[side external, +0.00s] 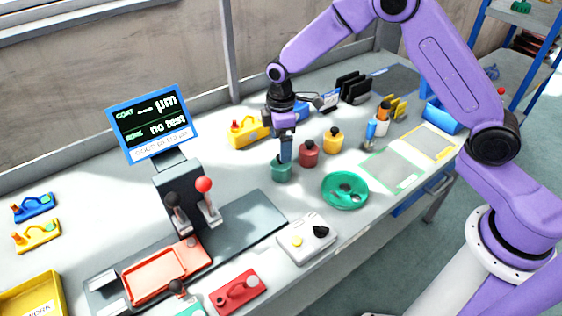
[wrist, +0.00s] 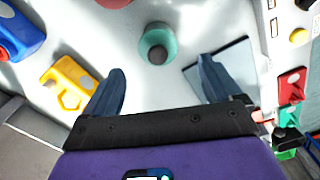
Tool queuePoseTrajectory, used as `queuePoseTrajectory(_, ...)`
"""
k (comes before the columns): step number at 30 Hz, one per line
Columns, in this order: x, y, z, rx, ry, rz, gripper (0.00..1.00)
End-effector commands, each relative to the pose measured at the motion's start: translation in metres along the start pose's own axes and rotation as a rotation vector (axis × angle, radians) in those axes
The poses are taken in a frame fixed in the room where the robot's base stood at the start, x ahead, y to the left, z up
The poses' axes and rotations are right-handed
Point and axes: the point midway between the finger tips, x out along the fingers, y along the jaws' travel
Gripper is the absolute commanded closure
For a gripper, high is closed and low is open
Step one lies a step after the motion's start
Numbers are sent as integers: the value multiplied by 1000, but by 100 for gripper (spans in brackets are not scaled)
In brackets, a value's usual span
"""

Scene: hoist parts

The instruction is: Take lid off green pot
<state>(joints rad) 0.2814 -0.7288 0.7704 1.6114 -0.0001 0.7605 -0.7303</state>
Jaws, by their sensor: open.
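The green pot (side external: 281,171) stands upright on the bench, just left of the red pot. In the wrist view the green pot (wrist: 146,42) shows from above, with a dark round knob (wrist: 157,55) near its middle. I cannot make out the lid's edge clearly. My gripper (side external: 286,158) points down close above the green pot and hides part of its top in the side view. In the wrist view my gripper (wrist: 161,66) is open and empty, with one blue finger on each side of the pot's line.
A red pot (side external: 309,154) and a yellow pot (side external: 333,139) stand close to the right. A green round dish (side external: 345,190) lies in front. A yellow part (side external: 247,131) sits behind. A screen (side external: 153,122) and joystick console (side external: 190,202) stand to the left.

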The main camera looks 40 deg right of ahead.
Motion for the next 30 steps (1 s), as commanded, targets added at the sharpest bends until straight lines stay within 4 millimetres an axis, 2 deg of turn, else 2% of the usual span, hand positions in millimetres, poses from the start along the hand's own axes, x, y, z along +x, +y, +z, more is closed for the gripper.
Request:
queuePoseTrajectory(5,10,0,0,0,0,0,9)
queuePoseTrajectory(15,53,3,1,0,-1,-1,9)
queuePoseTrajectory(24,56,3,1,0,1,1,9)
queuePoseTrajectory(26,56,3,1,0,1,1,25)
queuePoseTrajectory(27,56,3,1,0,1,1,38)
queuePoseTrajectory(30,56,3,1,0,1,1,68)
